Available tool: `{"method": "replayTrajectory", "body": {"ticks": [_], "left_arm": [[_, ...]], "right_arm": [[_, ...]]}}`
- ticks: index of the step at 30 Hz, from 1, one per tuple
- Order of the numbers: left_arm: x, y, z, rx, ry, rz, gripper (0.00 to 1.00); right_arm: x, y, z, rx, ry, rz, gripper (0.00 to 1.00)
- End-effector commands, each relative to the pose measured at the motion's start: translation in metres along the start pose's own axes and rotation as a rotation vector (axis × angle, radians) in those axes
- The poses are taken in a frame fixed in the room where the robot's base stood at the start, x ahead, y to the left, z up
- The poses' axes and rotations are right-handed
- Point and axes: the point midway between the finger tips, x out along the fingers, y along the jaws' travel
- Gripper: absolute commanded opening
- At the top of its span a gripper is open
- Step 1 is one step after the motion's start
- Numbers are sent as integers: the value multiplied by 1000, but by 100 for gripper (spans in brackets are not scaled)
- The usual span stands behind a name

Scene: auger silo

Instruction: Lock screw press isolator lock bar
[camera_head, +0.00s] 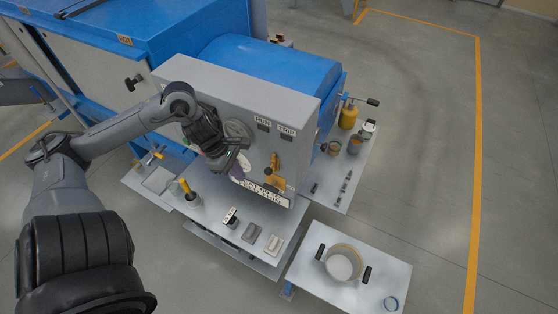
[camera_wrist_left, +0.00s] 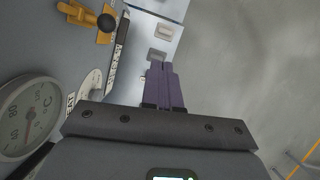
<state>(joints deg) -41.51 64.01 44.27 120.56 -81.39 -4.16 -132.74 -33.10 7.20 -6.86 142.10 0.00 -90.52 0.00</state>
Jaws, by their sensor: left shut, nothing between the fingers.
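The grey control panel (camera_head: 225,88) stands on the front of the blue machine. A yellow isolator lever (camera_head: 272,172) is mounted low on the panel, above a white label strip (camera_head: 262,191). In the left wrist view a yellow lever (camera_wrist_left: 80,13) with a black knob (camera_wrist_left: 106,22) shows at the top. I cannot tell which part is the lock bar. My left gripper (camera_head: 237,172) is in front of the panel, just left of the lever and apart from it. Its purple fingers (camera_wrist_left: 163,82) are shut and empty. My right gripper is not in view.
A dial gauge (camera_wrist_left: 26,116) is on the panel beside my left gripper. Below, a shelf (camera_head: 212,213) holds a cup with a yellow-handled tool (camera_head: 188,190) and several small blocks. A side table (camera_head: 388,262) carries a two-handled pot (camera_head: 342,264). The floor at right is clear.

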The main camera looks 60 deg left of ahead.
Motion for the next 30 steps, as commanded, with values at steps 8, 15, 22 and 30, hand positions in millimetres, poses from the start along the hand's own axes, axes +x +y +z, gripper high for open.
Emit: {"method": "replayTrajectory", "body": {"ticks": [8,15,22,30], "left_arm": [[-62,53,22,139,130,93,0],[-71,61,34,192,164,106,0],[-70,60,34,192,168,101,0],[-69,61,33,191,167,103,0]], "right_arm": [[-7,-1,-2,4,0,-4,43],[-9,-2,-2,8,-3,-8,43],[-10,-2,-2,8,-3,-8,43],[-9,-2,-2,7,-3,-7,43]]}}
